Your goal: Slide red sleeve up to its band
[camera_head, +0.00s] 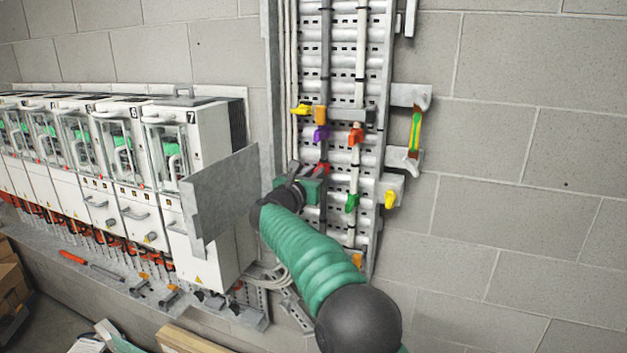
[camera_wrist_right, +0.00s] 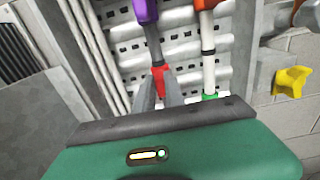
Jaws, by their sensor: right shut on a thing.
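The red sleeve (camera_head: 323,168) sits on a dark grey cable that runs up the cable ladder, below a purple piece (camera_head: 321,132). In the right wrist view the red sleeve (camera_wrist_right: 159,78) shows between the grey fingers of my right gripper (camera_wrist_right: 158,92). That gripper is shut on it; its fingertips are partly hidden behind the green gripper body. A dark patch shows on the cable just above the sleeve; I cannot tell if it is the band. My left gripper is in neither view.
A white cable beside it carries an orange-red piece (camera_head: 356,136) and a green piece (camera_head: 351,203). A yellow piece (camera_head: 390,198) stands on the right. A grey metal plate (camera_head: 220,195) and white drive cabinets (camera_head: 205,135) are left of my arm.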

